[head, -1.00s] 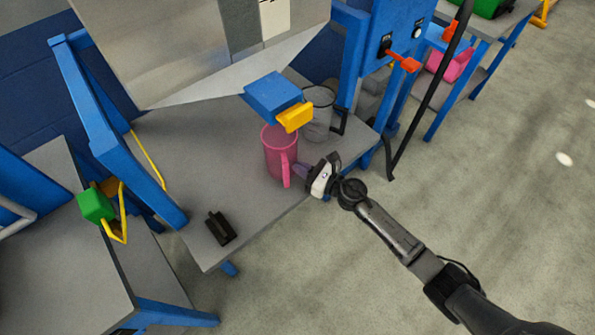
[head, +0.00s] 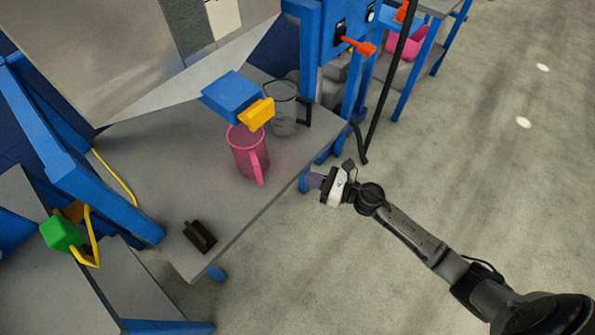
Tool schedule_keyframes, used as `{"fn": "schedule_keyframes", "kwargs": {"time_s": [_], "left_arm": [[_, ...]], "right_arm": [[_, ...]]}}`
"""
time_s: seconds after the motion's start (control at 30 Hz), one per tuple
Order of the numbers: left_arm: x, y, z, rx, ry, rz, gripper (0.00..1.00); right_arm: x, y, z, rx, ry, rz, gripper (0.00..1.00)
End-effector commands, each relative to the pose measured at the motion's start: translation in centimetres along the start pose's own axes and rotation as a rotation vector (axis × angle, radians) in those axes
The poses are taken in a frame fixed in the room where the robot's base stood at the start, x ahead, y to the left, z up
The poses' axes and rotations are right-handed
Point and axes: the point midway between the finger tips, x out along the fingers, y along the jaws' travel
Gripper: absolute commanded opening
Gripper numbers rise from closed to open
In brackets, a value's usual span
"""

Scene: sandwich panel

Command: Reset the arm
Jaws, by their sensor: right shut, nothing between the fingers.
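My right gripper (head: 316,180) is in the head view, shut and empty. It is out over the floor, just past the right edge of the grey table, and its arm comes in from the lower right. A pink pitcher (head: 243,152) stands upright on the table to the left of the gripper, apart from it, with its handle toward the front. My left gripper is not in view.
A blue block with a yellow lever (head: 257,114) hangs above the pink pitcher. A clear pitcher (head: 283,115) stands behind it. A black object (head: 199,236) lies near the front edge of the table (head: 150,150). A red handle (head: 357,45) sticks out from the blue post. The floor (head: 480,150) at the right is clear.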

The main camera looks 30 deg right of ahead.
Motion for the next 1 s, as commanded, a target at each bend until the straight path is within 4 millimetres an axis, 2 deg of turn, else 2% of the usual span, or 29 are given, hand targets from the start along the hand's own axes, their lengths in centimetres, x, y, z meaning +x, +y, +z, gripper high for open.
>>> {"fn": "schedule_keyframes", "kwargs": {"time_s": [0.2,0.53,0.63,0.77,0.87,1.0], "left_arm": [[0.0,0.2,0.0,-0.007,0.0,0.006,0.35],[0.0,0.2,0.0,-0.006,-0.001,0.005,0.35],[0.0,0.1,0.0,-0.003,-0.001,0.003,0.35],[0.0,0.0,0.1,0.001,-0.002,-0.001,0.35],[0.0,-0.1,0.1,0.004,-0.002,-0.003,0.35],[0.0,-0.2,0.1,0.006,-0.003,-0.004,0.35]], "right_arm": [[-1.8,0.0,0.0,0.001,0.0,0.001,0.0],[-2.0,0.0,0.0,0.006,0.0,0.0,0.0],[-2.0,0.0,0.0,0.06,0.0,0.0,0.0],[-2.1,-1.5,-0.1,0.249,-0.007,-0.093,0.0],[-2.7,-4.6,-0.1,0.503,-0.064,-0.285,0.0],[-4.4,-8.5,0.6,0.896,-0.243,-0.552,0.0]]}}
